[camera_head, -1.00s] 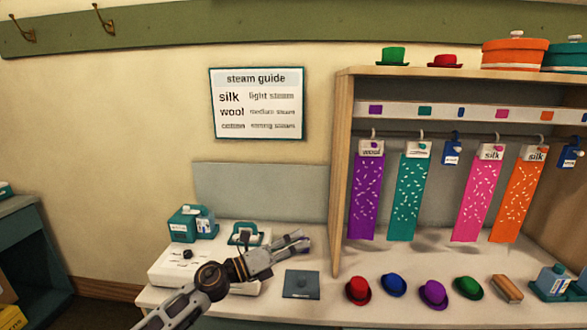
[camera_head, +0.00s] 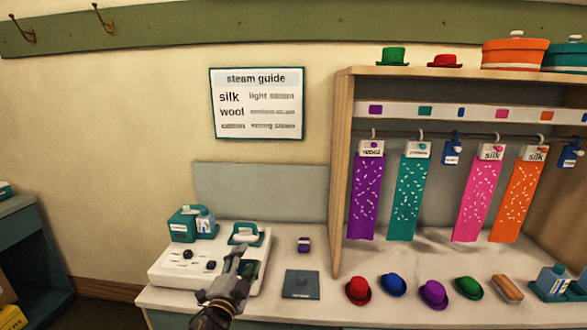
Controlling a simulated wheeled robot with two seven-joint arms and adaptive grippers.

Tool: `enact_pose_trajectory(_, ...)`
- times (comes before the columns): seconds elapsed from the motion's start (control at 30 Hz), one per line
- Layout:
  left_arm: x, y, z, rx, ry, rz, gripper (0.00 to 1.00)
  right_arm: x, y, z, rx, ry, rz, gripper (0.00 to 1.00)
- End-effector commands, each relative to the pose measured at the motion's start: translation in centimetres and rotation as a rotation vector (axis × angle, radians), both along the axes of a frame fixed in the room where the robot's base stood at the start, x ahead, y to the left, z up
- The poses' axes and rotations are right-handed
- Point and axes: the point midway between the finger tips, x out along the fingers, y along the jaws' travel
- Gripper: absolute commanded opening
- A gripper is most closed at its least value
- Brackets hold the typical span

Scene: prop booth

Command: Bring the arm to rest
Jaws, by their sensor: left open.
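My left gripper (camera_head: 244,266) is in the lower middle of the head view, over the right front part of the white steam unit (camera_head: 180,270). It is open and nothing shows between its fingers. A teal-handled iron (camera_head: 244,234) sits at the back right of the unit, just beyond the fingertips. My right gripper does not show.
A dark flat pad (camera_head: 301,284) lies right of the gripper. Small hats, such as the red one (camera_head: 358,291), line the counter's front. A wooden rack (camera_head: 341,190) with hanging scarves stands at the right. A teal box (camera_head: 190,224) stands behind the unit.

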Motion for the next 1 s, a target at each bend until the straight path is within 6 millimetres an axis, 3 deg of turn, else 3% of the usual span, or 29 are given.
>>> enact_pose_trajectory(0.27,-3.8,4.1,-6.3,-0.220,0.290,0.172,0.50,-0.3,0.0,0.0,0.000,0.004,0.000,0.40)
enact_pose_trajectory(0.47,-7.8,6.2,-10.8,-0.358,0.504,0.289,0.50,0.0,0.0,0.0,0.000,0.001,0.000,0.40)
enact_pose_trajectory(0.8,-17.0,8.4,-17.4,-0.554,0.876,0.481,0.50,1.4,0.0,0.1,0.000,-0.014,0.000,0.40)
enact_pose_trajectory(1.0,-21.8,8.7,-19.5,-0.624,1.042,0.560,0.50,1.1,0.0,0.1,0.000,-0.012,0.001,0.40)
